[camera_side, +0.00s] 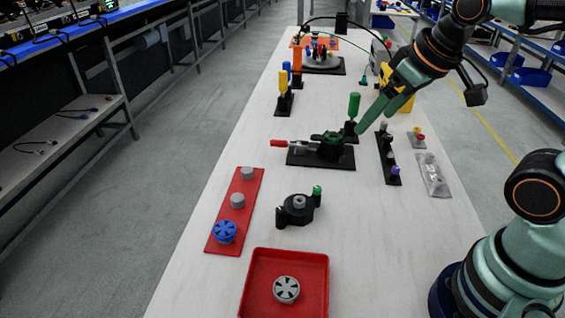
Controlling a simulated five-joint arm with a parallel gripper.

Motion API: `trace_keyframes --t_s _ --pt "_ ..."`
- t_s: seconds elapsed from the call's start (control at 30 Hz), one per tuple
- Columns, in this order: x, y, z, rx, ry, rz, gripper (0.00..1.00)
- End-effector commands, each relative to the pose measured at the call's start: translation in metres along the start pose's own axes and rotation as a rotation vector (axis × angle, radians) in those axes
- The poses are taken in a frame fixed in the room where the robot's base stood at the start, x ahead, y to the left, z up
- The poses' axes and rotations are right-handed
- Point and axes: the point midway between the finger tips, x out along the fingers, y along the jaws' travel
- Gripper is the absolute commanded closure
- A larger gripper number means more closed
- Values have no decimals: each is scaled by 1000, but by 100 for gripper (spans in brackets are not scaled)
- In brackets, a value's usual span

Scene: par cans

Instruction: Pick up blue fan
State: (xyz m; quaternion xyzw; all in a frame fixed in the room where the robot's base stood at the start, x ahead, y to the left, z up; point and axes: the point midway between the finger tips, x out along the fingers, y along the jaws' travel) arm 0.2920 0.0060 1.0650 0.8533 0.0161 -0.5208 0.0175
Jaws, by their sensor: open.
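The blue fan (225,232) is a round, slotted blue piece at the near end of a red strip (222,214) on the left of the table. Two grey cylinders (238,200) stand behind it on the same strip. My gripper (367,130) is at the end of the teal arm, with its green fingers pointing down and left near a green-handled tool. It is open, and I see nothing held in it. It is well behind and to the right of the blue fan, apart from it.
A red tray (285,254) with a grey fan (286,289) in it sits at the front. A black fixture (298,210) stands in the middle. A black plate with a red-handled clamp (300,145) lies behind it. A purple-topped rack (389,157) is to the right.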

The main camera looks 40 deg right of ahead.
Motion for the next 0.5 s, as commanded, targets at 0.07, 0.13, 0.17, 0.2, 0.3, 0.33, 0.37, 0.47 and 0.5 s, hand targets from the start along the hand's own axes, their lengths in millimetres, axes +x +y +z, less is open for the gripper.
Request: trace_keyframes --t_s 0.07,0.13,0.17,0.2,0.3,0.33,0.37,0.47,0.5 --pt "2 -9 -12 -67 -29 -16 4" --pt "4 -20 -25 -145 -57 -32 4" --pt "6 -25 -31 -180 -70 -40 4" --pt "9 -33 -39 -231 -87 -51 4" --pt "18 -53 -58 -355 -128 -79 4" --pt "21 -59 -63 -392 -140 -88 4" --pt "24 -66 -68 -428 -150 -96 4" --pt "38 -89 -82 -553 -189 -126 4" --pt "44 -100 -87 -603 -204 -138 4"
